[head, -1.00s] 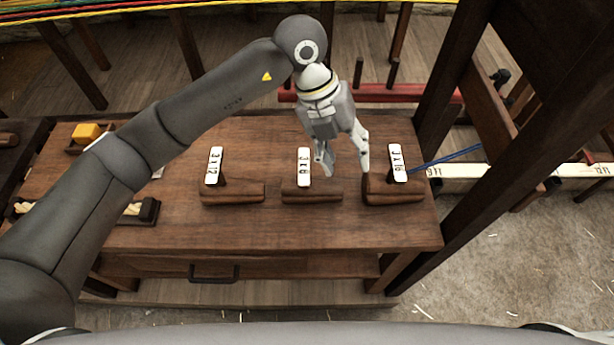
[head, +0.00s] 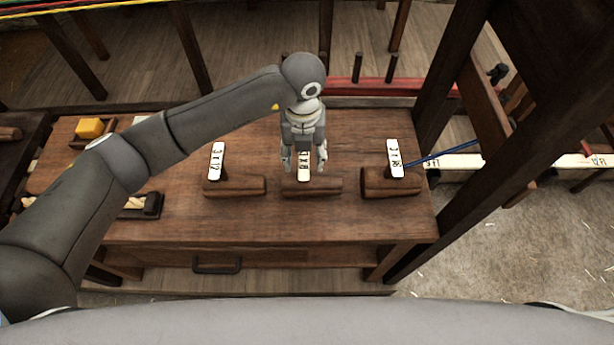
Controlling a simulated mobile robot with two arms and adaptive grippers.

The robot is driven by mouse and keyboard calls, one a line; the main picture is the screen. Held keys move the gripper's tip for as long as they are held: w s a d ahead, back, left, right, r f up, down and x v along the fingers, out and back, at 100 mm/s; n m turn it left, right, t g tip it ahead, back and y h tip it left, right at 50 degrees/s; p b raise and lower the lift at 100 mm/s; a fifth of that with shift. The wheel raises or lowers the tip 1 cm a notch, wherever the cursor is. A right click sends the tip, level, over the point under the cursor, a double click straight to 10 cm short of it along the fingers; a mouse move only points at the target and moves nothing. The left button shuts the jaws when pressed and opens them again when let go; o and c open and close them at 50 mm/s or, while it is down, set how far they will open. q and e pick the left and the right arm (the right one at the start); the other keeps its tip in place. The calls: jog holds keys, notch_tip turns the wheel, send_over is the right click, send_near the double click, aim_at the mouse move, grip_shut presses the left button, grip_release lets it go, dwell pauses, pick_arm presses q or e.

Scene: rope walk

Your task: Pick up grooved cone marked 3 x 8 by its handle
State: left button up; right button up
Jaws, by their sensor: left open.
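The grooved cone marked 3 x 8 (head: 312,187) lies on the wooden workbench, the middle one of three dark wooden cones. Its white label (head: 304,172) shows partly between the fingers of my left gripper (head: 304,165). The gripper is open and points down, one finger on each side of the label and upright handle. The upper part of the label and handle is hidden by the gripper. I cannot tell whether the fingers touch it. My right gripper is not in view.
A cone marked 3 x 12 (head: 235,186) stands to the left and another labelled cone (head: 391,182) to the right. A yellow block (head: 89,128) sits at the back left. A dark post (head: 440,130) rises at the bench's right end.

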pick_arm(q)
jog(key=shift+f, duration=1.1)
grip_shut()
